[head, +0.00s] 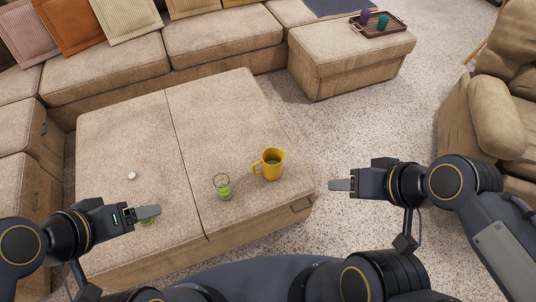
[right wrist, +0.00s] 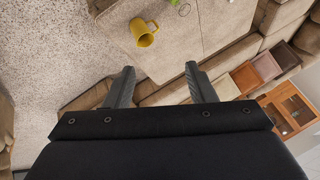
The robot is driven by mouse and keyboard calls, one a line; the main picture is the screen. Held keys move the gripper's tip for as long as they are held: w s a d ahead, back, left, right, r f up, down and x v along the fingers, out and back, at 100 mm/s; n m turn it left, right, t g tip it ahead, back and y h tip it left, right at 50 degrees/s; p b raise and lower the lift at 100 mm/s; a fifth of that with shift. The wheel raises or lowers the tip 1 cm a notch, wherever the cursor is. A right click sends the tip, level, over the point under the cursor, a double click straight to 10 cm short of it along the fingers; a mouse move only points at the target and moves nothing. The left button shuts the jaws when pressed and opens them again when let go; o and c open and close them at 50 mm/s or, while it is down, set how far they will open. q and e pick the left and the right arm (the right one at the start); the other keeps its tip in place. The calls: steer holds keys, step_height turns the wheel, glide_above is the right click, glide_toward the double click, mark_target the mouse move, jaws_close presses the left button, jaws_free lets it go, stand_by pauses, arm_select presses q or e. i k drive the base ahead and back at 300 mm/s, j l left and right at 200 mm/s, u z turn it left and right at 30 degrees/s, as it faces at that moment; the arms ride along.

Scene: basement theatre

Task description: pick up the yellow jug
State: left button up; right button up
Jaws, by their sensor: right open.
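The yellow jug (head: 270,165) stands upright on the beige ottoman (head: 215,125), near its right edge, with its handle toward the left. It also shows in the right wrist view (right wrist: 144,36), beyond the fingers and apart from them. My right gripper (head: 340,185) is to the right of the jug, past the ottoman's edge, over the carpet. In the right wrist view its two fingers (right wrist: 160,86) are spread with nothing between them. My left gripper (head: 148,212) is over the ottoman's left front; its fingers are seen from the side, so their gap does not show.
A glass with green content (head: 223,188) stands just left of the jug. A small white object (head: 132,176) lies farther left. A tray with cups (head: 378,25) sits on the far seat. Carpet (head: 345,130) is clear at right.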

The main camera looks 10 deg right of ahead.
mark_target(272, 157)
steer(key=i+u, duration=0.15)
steer(key=u, duration=0.2)
steer(key=i+u, duration=0.15)
steer(key=u, duration=0.2)
steer(key=i+u, duration=0.15)
steer(key=u, duration=0.2)
